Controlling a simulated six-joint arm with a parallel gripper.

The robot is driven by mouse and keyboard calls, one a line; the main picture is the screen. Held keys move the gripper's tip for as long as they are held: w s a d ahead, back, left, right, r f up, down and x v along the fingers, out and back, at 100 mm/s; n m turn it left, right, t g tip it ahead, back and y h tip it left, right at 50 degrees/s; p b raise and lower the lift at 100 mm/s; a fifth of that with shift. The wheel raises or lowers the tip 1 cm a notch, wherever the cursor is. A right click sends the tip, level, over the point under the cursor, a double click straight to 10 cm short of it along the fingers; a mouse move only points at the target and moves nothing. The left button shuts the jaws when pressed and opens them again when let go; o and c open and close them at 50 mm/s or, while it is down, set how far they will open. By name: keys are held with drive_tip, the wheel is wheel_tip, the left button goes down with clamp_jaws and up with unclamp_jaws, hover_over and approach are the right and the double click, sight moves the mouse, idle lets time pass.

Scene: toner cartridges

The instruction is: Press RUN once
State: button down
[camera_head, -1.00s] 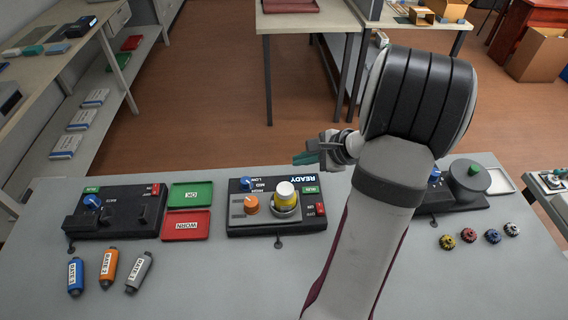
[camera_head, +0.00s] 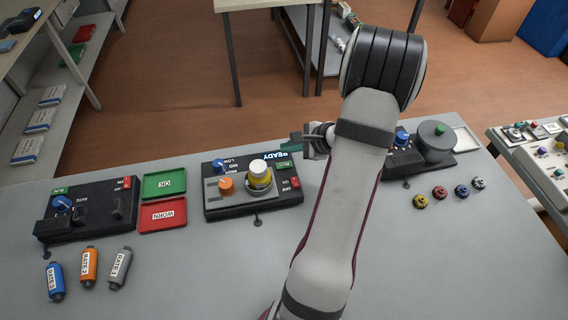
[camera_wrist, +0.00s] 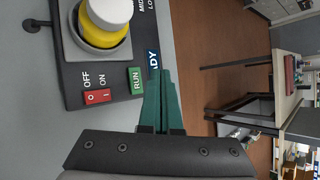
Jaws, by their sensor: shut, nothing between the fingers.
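The green RUN button (camera_head: 285,165) is on the black middle device (camera_head: 232,209), near its right edge, above the red OFF/ON switch (camera_head: 295,182). RUN also shows in the wrist view (camera_wrist: 136,80), just left of my fingers. My gripper (camera_head: 286,142) is at the back right of this device, beyond the READY display (camera_head: 284,155). Its teal fingers (camera_wrist: 160,80) are shut and empty. In the wrist view they cover part of the READY lettering. I see no contact with RUN, and their height above the device is hard to tell.
A white-topped yellow cylinder (camera_head: 260,174) stands on the middle device beside an orange knob (camera_head: 226,185) and a blue dial (camera_head: 219,166). Green OK (camera_head: 146,191) and red WORN (camera_head: 147,222) trays lie left. Another device (camera_head: 399,166) stands to the right.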

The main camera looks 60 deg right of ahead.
sight(288, 166)
drive_tip(key=shift+f, duration=1.9)
idle(0.5)
drive_tip(key=shift+f, duration=0.4)
drive_tip(key=shift+f, duration=0.4)
idle(0.5)
drive_tip(key=shift+r, duration=0.85)
drive_tip(key=shift+r, duration=2.5)
